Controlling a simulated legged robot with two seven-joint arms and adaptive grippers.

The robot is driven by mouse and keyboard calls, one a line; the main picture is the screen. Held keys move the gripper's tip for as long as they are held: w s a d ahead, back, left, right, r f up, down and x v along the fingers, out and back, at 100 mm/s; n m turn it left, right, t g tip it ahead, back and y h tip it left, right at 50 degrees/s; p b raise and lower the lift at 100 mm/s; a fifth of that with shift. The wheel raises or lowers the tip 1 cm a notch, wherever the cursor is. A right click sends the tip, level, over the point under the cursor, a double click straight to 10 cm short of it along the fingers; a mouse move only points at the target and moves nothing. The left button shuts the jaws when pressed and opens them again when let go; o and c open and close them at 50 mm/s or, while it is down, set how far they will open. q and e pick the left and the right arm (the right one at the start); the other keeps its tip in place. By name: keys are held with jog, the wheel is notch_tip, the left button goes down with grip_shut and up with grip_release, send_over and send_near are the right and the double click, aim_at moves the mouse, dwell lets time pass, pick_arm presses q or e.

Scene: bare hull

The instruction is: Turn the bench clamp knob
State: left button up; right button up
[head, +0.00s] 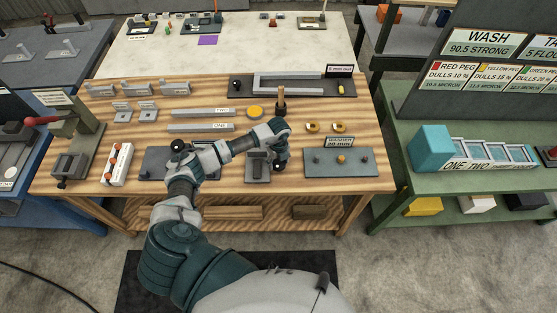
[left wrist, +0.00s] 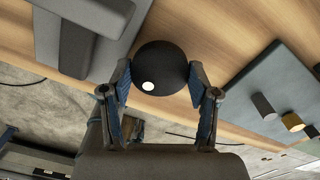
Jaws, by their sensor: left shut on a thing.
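The clamp knob (left wrist: 160,66) is a dark round ball with a white dot, seen in the left wrist view. My left gripper (left wrist: 160,80) has one finger on each side of it, and its fingertips are closed against the ball. In the head view my left gripper (head: 281,158) is low over the front of the wooden bench, just right of a grey clamp block (head: 257,168). The grey block (left wrist: 85,35) also shows at upper left in the left wrist view. My gripper largely hides the knob in the head view. My right gripper is out of view.
A blue-grey plate (head: 340,171) with short pegs lies close to the right. An upright wooden handle (head: 281,100) stands behind my gripper. A white rack (head: 117,165) with orange-topped pieces and a vise (head: 72,163) stand at the bench's left.

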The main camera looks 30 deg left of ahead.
aim_at(278, 162)
pick_arm(q)
jog(key=shift+w+r+n+p, duration=0.1)
jog(key=shift+n+p, duration=0.5)
jog(key=shift+n, duration=1.4)
jog(key=o, duration=1.2)
jog(key=shift+c, duration=0.2)
notch_tip(278, 162, up, 12)
jog(key=shift+a+f, duration=0.1)
jog(key=shift+f, duration=0.1)
